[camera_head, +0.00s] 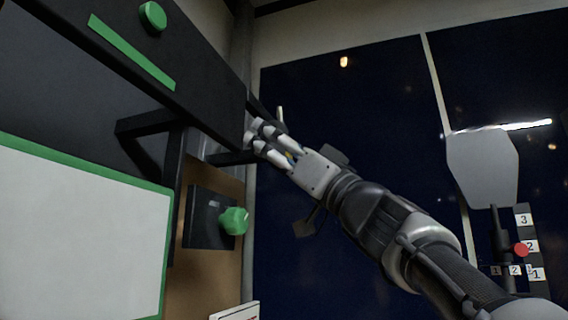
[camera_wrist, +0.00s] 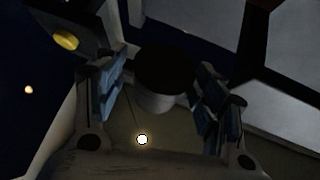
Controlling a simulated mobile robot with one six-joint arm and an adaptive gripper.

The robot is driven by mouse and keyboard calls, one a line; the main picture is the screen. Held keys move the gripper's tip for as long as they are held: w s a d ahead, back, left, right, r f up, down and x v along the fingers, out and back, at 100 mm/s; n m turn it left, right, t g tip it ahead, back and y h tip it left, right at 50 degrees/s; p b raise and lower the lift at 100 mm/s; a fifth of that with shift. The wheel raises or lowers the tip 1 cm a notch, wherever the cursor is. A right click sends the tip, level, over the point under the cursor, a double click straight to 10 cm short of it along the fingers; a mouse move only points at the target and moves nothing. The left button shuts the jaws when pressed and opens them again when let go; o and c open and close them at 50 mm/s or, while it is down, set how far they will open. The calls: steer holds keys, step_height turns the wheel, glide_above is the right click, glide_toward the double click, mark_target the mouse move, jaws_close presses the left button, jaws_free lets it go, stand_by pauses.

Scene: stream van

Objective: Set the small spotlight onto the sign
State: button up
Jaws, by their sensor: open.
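My gripper (camera_head: 254,136) is at the right end of the black overhead panel in the head view, its fingers pointing up and left. In the wrist view my gripper (camera_wrist: 161,88) is open, with blue-grey pads on both sides. A short dark round-ended cylinder with a grey lower part (camera_wrist: 157,101) shows between the fingers; it may be the small spotlight, and I cannot tell whether the pads touch it. In the head view I cannot make out the spotlight clearly. A white board with a green border (camera_head: 85,235) stands at lower left; I cannot tell whether it is the sign.
A black panel (camera_head: 200,95) bears a green knob (camera_head: 153,16) and a green strip. Below, a green knob (camera_head: 233,221) sits on a dark box. A pale angular plate (camera_head: 483,165) and a red-knobbed lever (camera_head: 521,250) with number labels are at right. Dark windows lie behind.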

steer(key=v, duration=1.2)
steer(key=s+a+f+m+g+h, duration=0.2)
steer(key=a+f+h, duration=0.1)
steer(key=f, duration=0.8)
steer(key=s+a+f+m+g+h, duration=0.2)
steer(key=f+h, duration=0.2)
steer(key=f, duration=0.6)
steer(key=s+a+f+m+g+h, duration=0.2)
steer(key=a+f+h, duration=0.1)
steer(key=f, duration=0.8)
steer(key=s+d+f+m+g+h, duration=0.1)
steer(key=s+d+f+h, duration=0.2)
steer(key=f, duration=0.6)
steer(key=s+d+f+m+g+h, duration=0.1)
steer(key=s+d+f+g+h, duration=0.1)
steer(key=s+d+f+h, duration=0.2)
steer(key=s+d+f+m+g+h, duration=0.1)
steer(key=s+d+f+h, duration=0.3)
steer(key=s+d+f, duration=0.4)
step_height(320, 180, down, 6)
steer(key=shift+d+f+m, duration=0.15)
steer(key=shift+d+m, duration=0.45)
steer(key=shift+w, duration=0.1)
steer(key=shift+c, duration=0.6)
